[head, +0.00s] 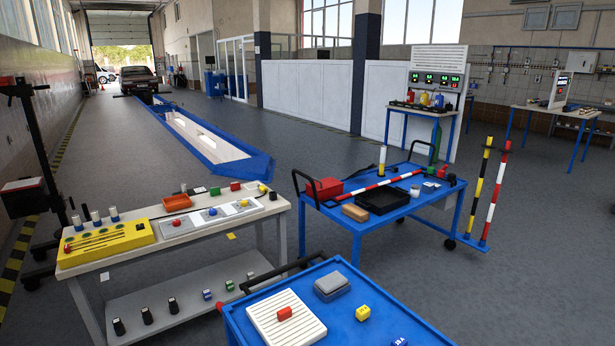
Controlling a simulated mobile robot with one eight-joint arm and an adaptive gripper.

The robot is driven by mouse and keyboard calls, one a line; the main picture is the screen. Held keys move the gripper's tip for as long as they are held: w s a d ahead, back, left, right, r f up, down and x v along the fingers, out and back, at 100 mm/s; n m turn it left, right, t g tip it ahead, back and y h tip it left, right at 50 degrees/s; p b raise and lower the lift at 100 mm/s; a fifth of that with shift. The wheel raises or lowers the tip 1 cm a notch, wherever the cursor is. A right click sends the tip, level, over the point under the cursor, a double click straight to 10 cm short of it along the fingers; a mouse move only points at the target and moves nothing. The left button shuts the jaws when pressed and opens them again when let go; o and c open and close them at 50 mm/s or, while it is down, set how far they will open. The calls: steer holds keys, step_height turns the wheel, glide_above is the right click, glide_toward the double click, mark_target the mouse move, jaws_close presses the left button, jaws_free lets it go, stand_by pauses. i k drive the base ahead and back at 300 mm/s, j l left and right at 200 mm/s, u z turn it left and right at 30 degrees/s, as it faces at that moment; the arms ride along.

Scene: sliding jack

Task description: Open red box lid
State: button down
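A small red box (324,188) stands at the left end of the blue cart (432,207) in the middle of the head view. It is close to the cart's black push handle. The box is small in the picture, and I cannot make out the lid's edge or whether it is fully shut. My gripper is not in view, so its place relative to the box does not show.
The same cart bears a black tray (382,200), a tan block (355,212) and a red-and-white striped bar (372,187). A nearer blue cart (338,302) and a white workbench (150,262) stand in front. Striped poles (495,195) stand at the right.

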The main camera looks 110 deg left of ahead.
mark_target(325, 183)
steer(key=i+j+u, duration=0.4)
steer(key=i+u, duration=0.4)
steer(key=i, duration=0.25)
steer(key=i+l+u, duration=0.1)
steer(key=i+u, duration=0.35)
steer(key=i+l+u, duration=0.4)
steer(key=i, duration=0.2)
steer(key=i+j+u, duration=0.15)
steer(key=i+u, duration=0.25)
steer(key=i, duration=0.3)
steer(key=i+u, duration=0.45)
steer(key=i, duration=0.25)
steer(key=i+l+u, duration=0.4)
steer(key=i, duration=0.3)
steer(key=i+u, duration=0.45)
steer(key=i+l+u, duration=0.15)
steer(key=i+u, duration=0.3)
steer(key=i, duration=0.15)
steer(key=i+l+u, duration=0.35)
steer(key=i+u, duration=0.15)
steer(key=i+l+u, duration=0.45)
